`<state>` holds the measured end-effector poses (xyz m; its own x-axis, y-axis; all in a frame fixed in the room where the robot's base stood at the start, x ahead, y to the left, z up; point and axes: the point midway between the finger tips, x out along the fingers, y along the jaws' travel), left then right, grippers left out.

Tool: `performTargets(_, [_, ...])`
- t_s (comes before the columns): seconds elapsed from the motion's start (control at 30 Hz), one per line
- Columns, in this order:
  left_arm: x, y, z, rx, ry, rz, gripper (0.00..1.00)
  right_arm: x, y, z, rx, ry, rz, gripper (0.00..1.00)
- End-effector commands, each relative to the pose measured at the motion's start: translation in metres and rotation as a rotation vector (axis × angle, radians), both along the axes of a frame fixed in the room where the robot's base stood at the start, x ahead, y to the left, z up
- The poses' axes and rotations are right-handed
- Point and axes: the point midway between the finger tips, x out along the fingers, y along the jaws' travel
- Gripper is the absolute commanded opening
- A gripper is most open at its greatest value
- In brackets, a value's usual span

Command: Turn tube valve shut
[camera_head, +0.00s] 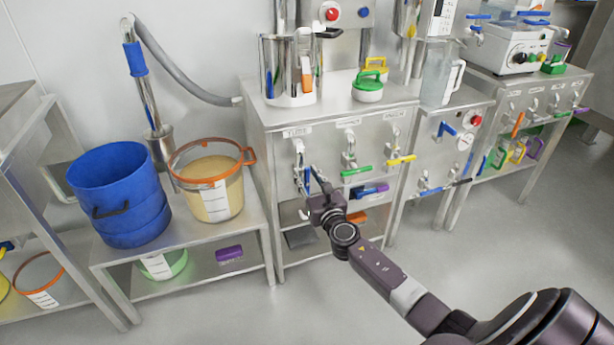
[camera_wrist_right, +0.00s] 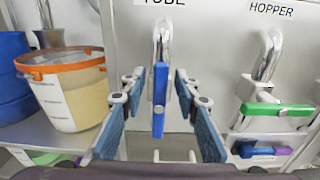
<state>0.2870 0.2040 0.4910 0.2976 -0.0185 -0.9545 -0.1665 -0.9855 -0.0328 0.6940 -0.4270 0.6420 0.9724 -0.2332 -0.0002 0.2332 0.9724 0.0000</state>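The tube valve (camera_wrist_right: 162,45) is a bent metal pipe under the "TUBE" label, with a blue lever handle (camera_wrist_right: 159,103) hanging straight down. In the head view the valve (camera_head: 298,150) sits on the cabinet front, its handle partly hidden by my gripper. My right gripper (camera_wrist_right: 160,88) is open, its two blue-padded fingers on either side of the blue handle with gaps showing on both sides. It also shows in the head view (camera_head: 309,178), close to the cabinet front. My left gripper is not in view.
The hopper valve with its horizontal green handle (camera_wrist_right: 277,109) is just to the right. A yellow handle (camera_head: 401,160) is further right. A clear orange-rimmed bucket (camera_head: 213,197) and a blue drum (camera_head: 122,195) stand on the low table at left.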

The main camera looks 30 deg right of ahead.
Motion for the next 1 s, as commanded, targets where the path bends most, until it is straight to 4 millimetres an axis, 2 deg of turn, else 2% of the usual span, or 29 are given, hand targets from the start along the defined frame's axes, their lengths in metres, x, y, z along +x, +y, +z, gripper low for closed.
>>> performTargets(0.03, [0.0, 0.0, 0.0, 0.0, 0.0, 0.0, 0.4, 0.0, 0.0, 0.0, 0.0, 0.0, 0.0, 0.23])
performTargets(0.27, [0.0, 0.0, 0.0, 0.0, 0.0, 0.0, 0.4, 0.0, 0.0, 0.0, 0.0, 0.0, 0.0, 0.0])
performTargets(0.67, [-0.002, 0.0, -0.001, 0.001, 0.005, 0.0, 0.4, -0.001, -0.001, -0.001, 0.035, -0.008, 0.0, 0.0])
performTargets(0.77, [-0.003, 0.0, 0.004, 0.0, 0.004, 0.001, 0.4, -0.001, -0.003, -0.001, 0.077, -0.018, -0.001, 0.0])
performTargets(0.87, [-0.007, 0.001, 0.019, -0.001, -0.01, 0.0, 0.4, -0.001, -0.004, -0.002, 0.136, -0.033, -0.002, 0.0])
performTargets(1.0, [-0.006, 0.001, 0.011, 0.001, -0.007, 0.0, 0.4, -0.002, -0.007, -0.003, 0.247, -0.059, -0.001, 0.0])
